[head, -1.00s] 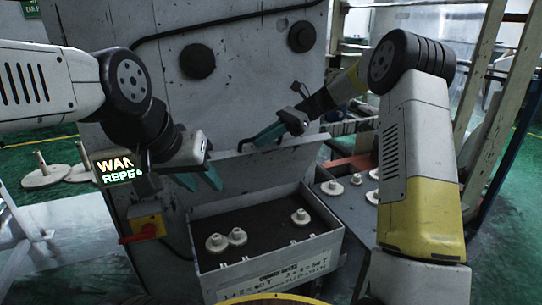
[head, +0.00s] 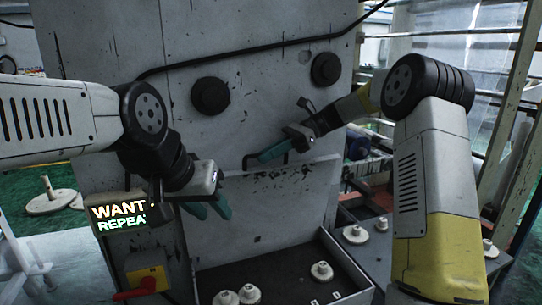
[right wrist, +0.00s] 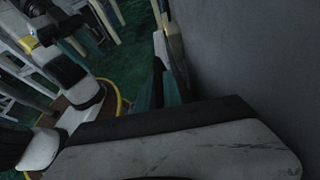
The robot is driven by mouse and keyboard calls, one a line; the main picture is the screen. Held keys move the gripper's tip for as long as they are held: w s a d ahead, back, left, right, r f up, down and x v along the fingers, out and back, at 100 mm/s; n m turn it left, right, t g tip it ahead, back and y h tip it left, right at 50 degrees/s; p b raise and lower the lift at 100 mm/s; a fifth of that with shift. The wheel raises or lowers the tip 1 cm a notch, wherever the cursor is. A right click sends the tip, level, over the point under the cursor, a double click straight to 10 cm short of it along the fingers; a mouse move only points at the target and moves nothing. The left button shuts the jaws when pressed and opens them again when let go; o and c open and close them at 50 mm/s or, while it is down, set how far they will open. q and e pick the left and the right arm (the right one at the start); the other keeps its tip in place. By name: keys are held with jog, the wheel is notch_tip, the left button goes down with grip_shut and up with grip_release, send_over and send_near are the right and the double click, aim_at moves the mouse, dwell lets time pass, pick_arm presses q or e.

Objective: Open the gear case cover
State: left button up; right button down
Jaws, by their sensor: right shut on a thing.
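The gear case cover (head: 265,215) is a worn grey panel on the front of the machine, in the middle of the head view, with scuffed dark patches under its top edge. A dark bent handle (head: 246,161) is at its top. My right gripper (head: 268,152) is shut on the handle; its teal fingers hide part of it. In the right wrist view, teal fingers (right wrist: 163,88) lie beside a grey surface, and the handle cannot be made out. My left gripper (head: 212,206) is open and empty in front of the cover's left side.
An open box (head: 350,272) with several white gears stands below the cover. More gears lie on a surface to its right. Two round dark knobs (head: 210,96) are above the handle. A red switch on a yellow plate (head: 146,281) is at lower left, below a lit sign (head: 118,216).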

jog(key=c, duration=1.5)
grip_release()
jog(key=shift+d, duration=0.1)
jog(key=shift+v, duration=3.85)
jog(key=shift+d, duration=0.1)
jog(key=shift+w+a+v, duration=0.1)
jog(key=shift+w+v, duration=0.1)
jog(key=shift+v, duration=0.95)
jog(key=shift+w+a+v, duration=0.1)
jog(key=shift+w+v, duration=0.1)
jog(key=shift+v, duration=0.9)
jog(key=shift+w+a+v, duration=0.1)
jog(key=shift+w+v, duration=0.1)
jog(key=shift+v, duration=1.95)
jog(key=shift+w+f, duration=0.1)
jog(key=shift+f, duration=0.05)
